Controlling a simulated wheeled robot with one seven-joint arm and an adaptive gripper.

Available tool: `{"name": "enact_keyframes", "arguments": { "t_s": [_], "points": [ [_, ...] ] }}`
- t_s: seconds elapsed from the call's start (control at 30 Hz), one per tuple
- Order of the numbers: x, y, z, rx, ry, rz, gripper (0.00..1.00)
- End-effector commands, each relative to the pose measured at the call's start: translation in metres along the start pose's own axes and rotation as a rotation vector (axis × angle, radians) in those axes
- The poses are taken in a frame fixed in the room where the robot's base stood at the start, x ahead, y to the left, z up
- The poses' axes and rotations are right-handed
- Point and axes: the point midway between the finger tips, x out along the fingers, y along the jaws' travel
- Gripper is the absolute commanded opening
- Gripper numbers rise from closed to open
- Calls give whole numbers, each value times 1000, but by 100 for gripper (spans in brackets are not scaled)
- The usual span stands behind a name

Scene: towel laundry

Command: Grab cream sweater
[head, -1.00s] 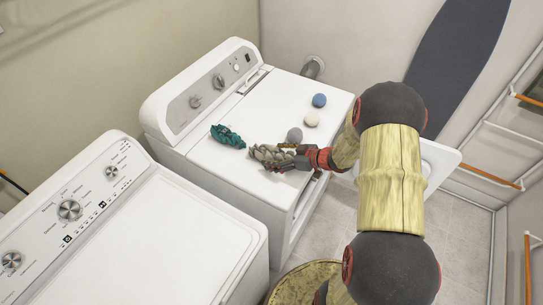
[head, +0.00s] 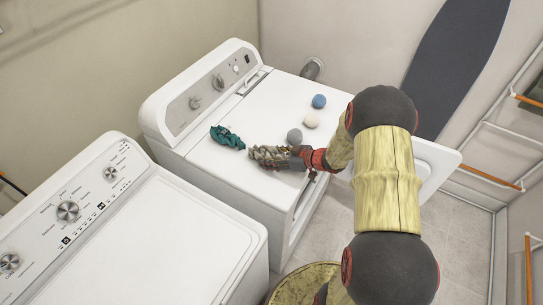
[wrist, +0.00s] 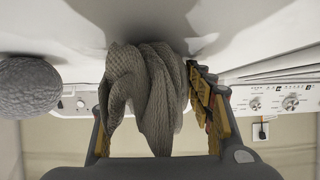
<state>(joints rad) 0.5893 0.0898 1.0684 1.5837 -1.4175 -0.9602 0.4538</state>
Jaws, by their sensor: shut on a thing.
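The cream sweater (head: 266,155) is a crumpled, greyish-cream knit bundle at the front part of the white dryer top. In the wrist view the sweater (wrist: 147,92) hangs in folds between the two yellow-and-black fingers. My gripper (head: 289,157) is shut on the sweater at its right end in the head view; the gripper (wrist: 160,125) fills the lower wrist view. I cannot tell whether the sweater still touches the dryer top.
A teal cloth bundle (head: 227,137) lies left of the sweater on the dryer (head: 262,104). Grey (head: 294,136), cream (head: 311,120) and blue (head: 319,101) balls sit behind it. A washer (head: 180,235) stands at the left. The dryer door (head: 433,165) is open at the right.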

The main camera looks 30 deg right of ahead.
Motion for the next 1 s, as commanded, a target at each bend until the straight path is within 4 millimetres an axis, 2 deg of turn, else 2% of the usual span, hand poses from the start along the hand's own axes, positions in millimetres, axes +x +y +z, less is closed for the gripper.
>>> {"name": "enact_keyframes", "arguments": {
  "t_s": [0.63, 1.0],
  "points": [
    [0, 0, 0, 0, 0, 1, 6],
    [-2, 1, -5, -2, 2, 1, 5]
  ]
}}
